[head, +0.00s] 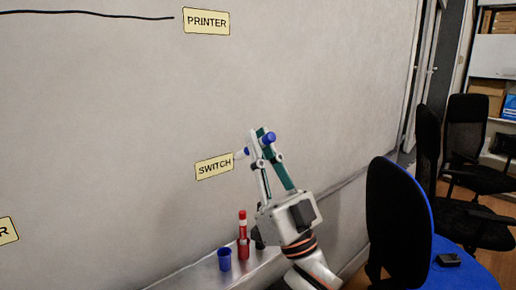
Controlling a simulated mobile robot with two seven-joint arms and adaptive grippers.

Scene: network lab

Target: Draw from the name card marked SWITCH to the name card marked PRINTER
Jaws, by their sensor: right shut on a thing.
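The yellow name card marked SWITCH (214,167) is on the pale wall board, slightly tilted. The yellow name card marked PRINTER (206,21) is higher up, near the top edge. My right gripper (262,138) is shut on a marker (242,153) with a white body and blue parts. The marker's left end is close to the right edge of the SWITCH card; I cannot tell whether it touches the board. The gripper's fingers hide the marker's middle. No line shows between the two cards. My left gripper is not in view.
A dark line (90,14) runs from the left edge almost to the PRINTER card. A partly cut-off card (7,232) is at the left edge. A red marker (243,238) and a blue cup (224,260) are on the ledge below. Dark chairs (395,215) stand at right.

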